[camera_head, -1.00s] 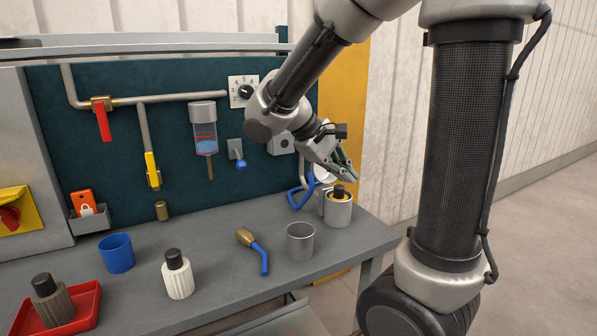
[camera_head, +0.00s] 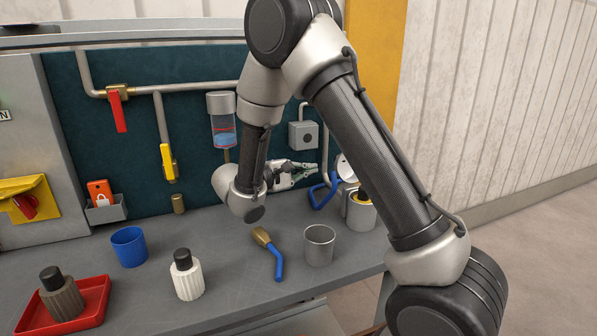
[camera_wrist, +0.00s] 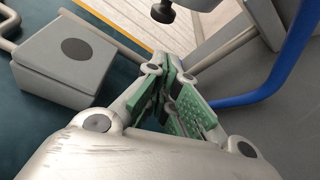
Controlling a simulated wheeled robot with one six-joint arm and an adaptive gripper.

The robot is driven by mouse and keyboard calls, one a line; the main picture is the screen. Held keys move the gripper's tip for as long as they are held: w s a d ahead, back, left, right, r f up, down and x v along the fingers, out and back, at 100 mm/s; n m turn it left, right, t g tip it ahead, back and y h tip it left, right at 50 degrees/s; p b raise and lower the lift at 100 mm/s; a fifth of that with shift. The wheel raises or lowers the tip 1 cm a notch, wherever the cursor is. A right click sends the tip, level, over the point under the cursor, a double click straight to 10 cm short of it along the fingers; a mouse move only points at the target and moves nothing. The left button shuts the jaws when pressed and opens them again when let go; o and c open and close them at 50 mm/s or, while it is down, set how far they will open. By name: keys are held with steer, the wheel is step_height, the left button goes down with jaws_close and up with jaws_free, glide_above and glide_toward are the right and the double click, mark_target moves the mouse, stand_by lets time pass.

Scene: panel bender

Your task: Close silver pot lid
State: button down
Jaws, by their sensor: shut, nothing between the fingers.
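The silver pot (camera_head: 346,203) stands at the back right of the bench, partly hidden behind a grey cup. Its pale round lid (camera_head: 346,168) stands raised above it, so the pot is open. My gripper (camera_head: 314,170) is left of the lid, in front of the panel and apart from the lid. Its green-padded fingers point right and are shut on nothing. In the wrist view the fingertips (camera_wrist: 178,105) are together with empty space around them; I cannot clearly make out the lid there.
A grey cup (camera_head: 362,218) holding a yellow-ringed, black-capped thing is close by the pot. A blue bent tube (camera_head: 322,197) stands below my gripper. A grey box (camera_head: 303,136) is on the panel above.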

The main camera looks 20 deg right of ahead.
steer(key=d, duration=0.1)
steer(key=s+d, duration=0.1)
steer(key=s+d+r, duration=0.1)
steer(key=d, duration=0.1)
steer(key=shift+s+d, duration=0.1)
steer(key=shift+s, duration=0.1)
stand_by(0.5)
steer(key=shift+r, duration=0.1)
